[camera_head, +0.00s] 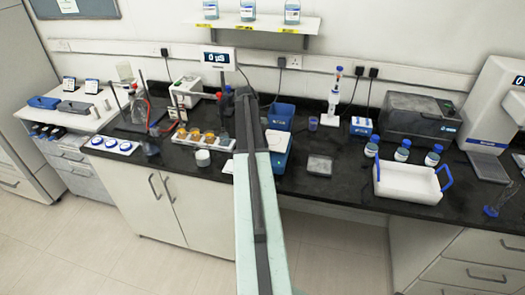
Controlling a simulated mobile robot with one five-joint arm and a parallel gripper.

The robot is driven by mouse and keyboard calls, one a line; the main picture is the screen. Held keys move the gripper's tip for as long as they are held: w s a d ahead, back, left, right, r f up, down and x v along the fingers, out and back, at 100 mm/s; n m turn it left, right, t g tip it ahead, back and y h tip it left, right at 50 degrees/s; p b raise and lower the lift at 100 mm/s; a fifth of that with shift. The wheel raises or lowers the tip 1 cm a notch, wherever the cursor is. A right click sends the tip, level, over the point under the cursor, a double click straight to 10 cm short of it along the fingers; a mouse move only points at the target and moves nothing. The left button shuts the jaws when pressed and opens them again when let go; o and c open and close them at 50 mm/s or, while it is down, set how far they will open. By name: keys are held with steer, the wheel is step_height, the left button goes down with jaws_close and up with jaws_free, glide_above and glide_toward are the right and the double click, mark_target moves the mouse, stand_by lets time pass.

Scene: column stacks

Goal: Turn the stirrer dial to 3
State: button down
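I cannot make out the stirrer dial or its setting, and I cannot tell which device is the stirrer. Several small devices stand on the dark bench, and part of the bench is hidden behind my arm. My arm rises from the bottom centre and reaches over the bench toward the wall. Its far end is near the middle of the picture, left of a blue bin (281,116). My gripper cannot be made out there. A display (219,58) reading "0 µS" stands behind, left of the arm's far end.
Left of my arm are stands with glassware (139,110) and a tray of orange-topped items (203,138). To the right are a flat grey pad (320,165), capped bottles (402,151) and a white tray with blue handles (408,184). A shelf (262,26) hangs above.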

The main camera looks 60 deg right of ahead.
steer(key=shift+w, duration=0.15)
steer(key=c, duration=1.4)
jaws_free()
steer(key=p+v, duration=0.7)
steer(key=shift+w+r, duration=0.15)
steer(key=shift+r, duration=0.2)
